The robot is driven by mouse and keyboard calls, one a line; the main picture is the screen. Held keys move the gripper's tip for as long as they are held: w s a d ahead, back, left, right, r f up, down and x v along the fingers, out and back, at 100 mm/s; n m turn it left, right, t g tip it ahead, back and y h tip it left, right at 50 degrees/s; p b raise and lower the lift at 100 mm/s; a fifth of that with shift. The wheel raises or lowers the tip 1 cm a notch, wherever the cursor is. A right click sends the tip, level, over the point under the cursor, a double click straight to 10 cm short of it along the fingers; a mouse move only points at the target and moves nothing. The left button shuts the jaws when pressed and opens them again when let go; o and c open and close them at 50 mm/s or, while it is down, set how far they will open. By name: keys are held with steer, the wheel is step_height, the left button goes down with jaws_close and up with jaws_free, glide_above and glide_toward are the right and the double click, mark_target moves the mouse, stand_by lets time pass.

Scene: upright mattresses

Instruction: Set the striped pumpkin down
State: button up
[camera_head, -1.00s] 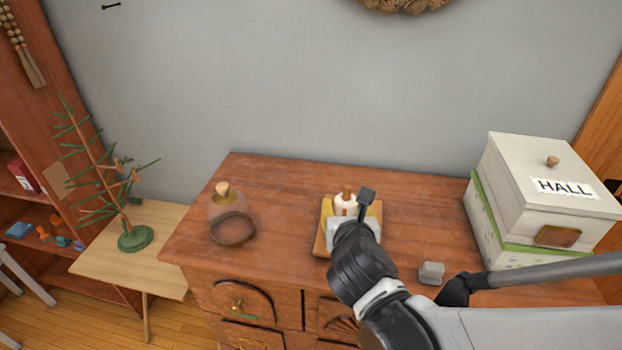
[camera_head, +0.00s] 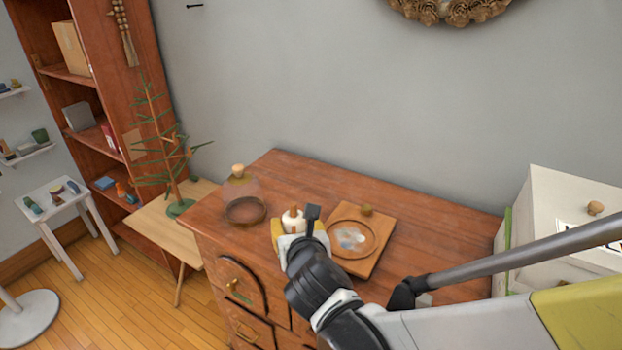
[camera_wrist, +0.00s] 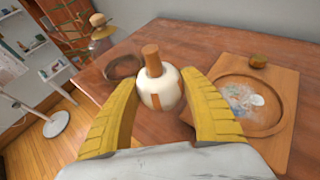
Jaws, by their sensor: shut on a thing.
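The striped pumpkin is small and cream-white, with an orange-brown stripe and a thick brown stem. In the wrist view the pumpkin (camera_wrist: 160,92) sits between the two yellow fingers of my gripper (camera_wrist: 160,80), which is shut on it. The head view shows the pumpkin (camera_head: 292,222) partly hidden by my gripper (camera_head: 294,232). It is over the wooden dresser top (camera_head: 320,176), between a round dark dish (camera_head: 245,210) and a square wooden board (camera_head: 386,216). I cannot tell whether its underside touches the dresser.
The board has a round recess with a pale, blotchy middle and a small knob at its back edge. A white box (camera_head: 555,205) is at right, a small tree (camera_head: 160,150) at left. Bare dresser lies behind my gripper.

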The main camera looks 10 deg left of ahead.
steer(key=w+a+f+b, duration=0.1)
steer(key=a, duration=0.1)
steer(key=w+a+f, duration=0.2)
steer(key=shift+w+a+f+b, duration=0.1)
steer(key=shift+w+f+b, duration=0.1)
steer(key=shift+b, duration=0.2)
steer(key=shift+f+b, duration=1.1)
steer(key=shift+f, duration=0.85)
steer(key=shift+f, duration=0.15)
steer(key=o, duration=1.3)
